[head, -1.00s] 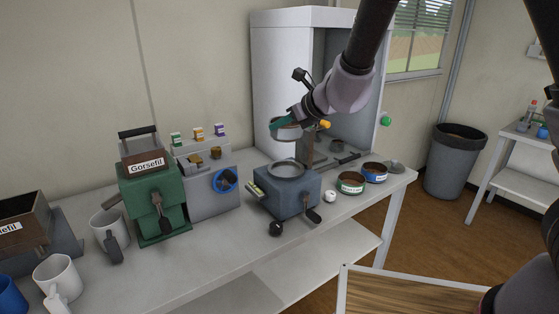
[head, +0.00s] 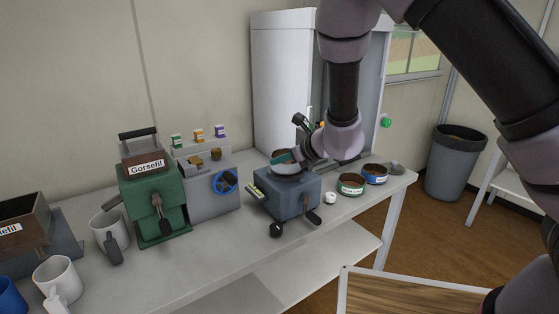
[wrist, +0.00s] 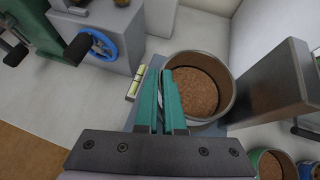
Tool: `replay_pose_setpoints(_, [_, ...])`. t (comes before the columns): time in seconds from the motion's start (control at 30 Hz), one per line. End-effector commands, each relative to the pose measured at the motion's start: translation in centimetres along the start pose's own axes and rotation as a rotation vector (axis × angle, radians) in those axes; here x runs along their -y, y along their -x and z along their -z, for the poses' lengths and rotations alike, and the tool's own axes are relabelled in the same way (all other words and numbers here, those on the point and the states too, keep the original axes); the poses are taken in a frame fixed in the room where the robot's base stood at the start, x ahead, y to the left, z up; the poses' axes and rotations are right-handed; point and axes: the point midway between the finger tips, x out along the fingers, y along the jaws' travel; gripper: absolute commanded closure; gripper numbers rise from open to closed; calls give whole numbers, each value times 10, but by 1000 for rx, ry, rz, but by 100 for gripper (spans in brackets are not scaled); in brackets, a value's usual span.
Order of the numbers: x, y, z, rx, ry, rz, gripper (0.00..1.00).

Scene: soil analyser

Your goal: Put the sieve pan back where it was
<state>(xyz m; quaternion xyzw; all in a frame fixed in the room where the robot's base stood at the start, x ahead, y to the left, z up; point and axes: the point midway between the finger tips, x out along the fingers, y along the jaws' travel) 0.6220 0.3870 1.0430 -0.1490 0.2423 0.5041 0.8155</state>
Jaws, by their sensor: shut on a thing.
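The sieve pan (wrist: 229,98) is a round metal pan with brown soil in it. In the head view the pan (head: 286,154) is low over the round top of the blue-grey box (head: 290,195), largely hidden by my gripper. I cannot tell if it rests on the box or hangs just above. My gripper (wrist: 162,78) has its teal fingers shut on the pan's near-left rim. It also shows in the head view (head: 283,158), tilted down from the upper right.
A post (wrist: 270,85) stands close beside the pan. Two soil tins, green-labelled (head: 351,186) and blue-labelled (head: 375,175), and a white knob-like item (head: 330,198) are right of the box. A green machine (head: 152,200) and grey unit (head: 210,195) stand left.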

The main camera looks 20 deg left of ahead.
Motion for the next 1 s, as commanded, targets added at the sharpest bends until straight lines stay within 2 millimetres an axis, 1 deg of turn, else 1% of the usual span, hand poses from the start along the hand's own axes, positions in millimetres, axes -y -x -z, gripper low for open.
replay_pose_setpoints(0.3, [0, -5, 8, -1, 1, 0, 100])
replay_pose_setpoints(0.33, [0, -5, 8, -1, 1, -1, 83])
replay_pose_setpoints(0.37, [0, -5, 8, -1, 1, -1, 71])
replay_pose_setpoints(0.4, [0, -5, 8, -1, 1, -1, 64])
replay_pose_setpoints(0.7, [0, -4, 7, 0, 0, 0, 64])
replay_pose_setpoints(0.83, [0, 1, -2, 2, 0, 0, 64])
replay_pose_setpoints(0.97, [1, 24, -2, 2, -3, 1, 64])
replay_pose_setpoints(1.0, [0, 33, -2, 3, -5, 1, 64])
